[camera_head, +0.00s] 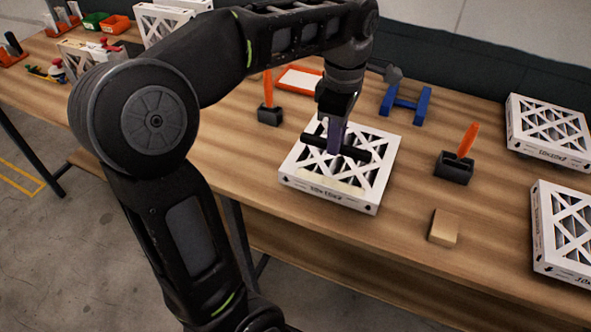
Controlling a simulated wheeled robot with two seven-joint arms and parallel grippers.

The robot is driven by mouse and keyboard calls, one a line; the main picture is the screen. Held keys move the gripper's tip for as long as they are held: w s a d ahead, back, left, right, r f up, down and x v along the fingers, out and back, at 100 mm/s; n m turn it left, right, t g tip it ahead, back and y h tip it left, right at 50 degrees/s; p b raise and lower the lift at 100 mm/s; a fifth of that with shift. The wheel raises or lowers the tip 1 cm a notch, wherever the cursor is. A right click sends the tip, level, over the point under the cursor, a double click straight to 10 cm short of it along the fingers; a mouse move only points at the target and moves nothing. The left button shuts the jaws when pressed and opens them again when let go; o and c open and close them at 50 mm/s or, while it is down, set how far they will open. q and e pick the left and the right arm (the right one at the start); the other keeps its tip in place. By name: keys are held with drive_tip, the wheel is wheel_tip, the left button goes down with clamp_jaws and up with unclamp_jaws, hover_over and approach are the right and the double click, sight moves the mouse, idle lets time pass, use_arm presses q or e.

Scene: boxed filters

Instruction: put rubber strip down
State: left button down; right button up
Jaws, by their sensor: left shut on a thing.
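My left gripper (337,128) points down over a white boxed filter (362,203) with a lattice face, near the middle of the wooden table. It is shut on a black bar, seemingly the rubber strip (352,153), which lies across the view over the middle of the filter's face. I cannot tell whether the strip touches the filter or hangs just above it. A pale beige strip (330,184) runs along the filter's front edge. My right gripper is not in view.
Black holders with orange handles stand left (270,115) and right (454,168) of the filter. A tan block (443,227) lies at front right. A blue stand (405,107) is behind. More filters lie at the right (551,135), (564,240). Bare wood surrounds the tan block.

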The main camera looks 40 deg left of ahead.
use_arm(q)
drive_tip(key=shift+s+a, duration=0.15)
drive_tip(key=shift+a, duration=0.15)
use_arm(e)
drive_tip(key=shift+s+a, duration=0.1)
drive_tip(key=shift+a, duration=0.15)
use_arm(q)
drive_tip(key=shift+d, duration=0.2)
wheel_tip(320, 180, down, 6)
drive_tip(key=shift+a+f+p, duration=0.1)
drive_tip(key=shift+f+p, duration=0.05)
drive_tip(key=shift+p, duration=0.2)
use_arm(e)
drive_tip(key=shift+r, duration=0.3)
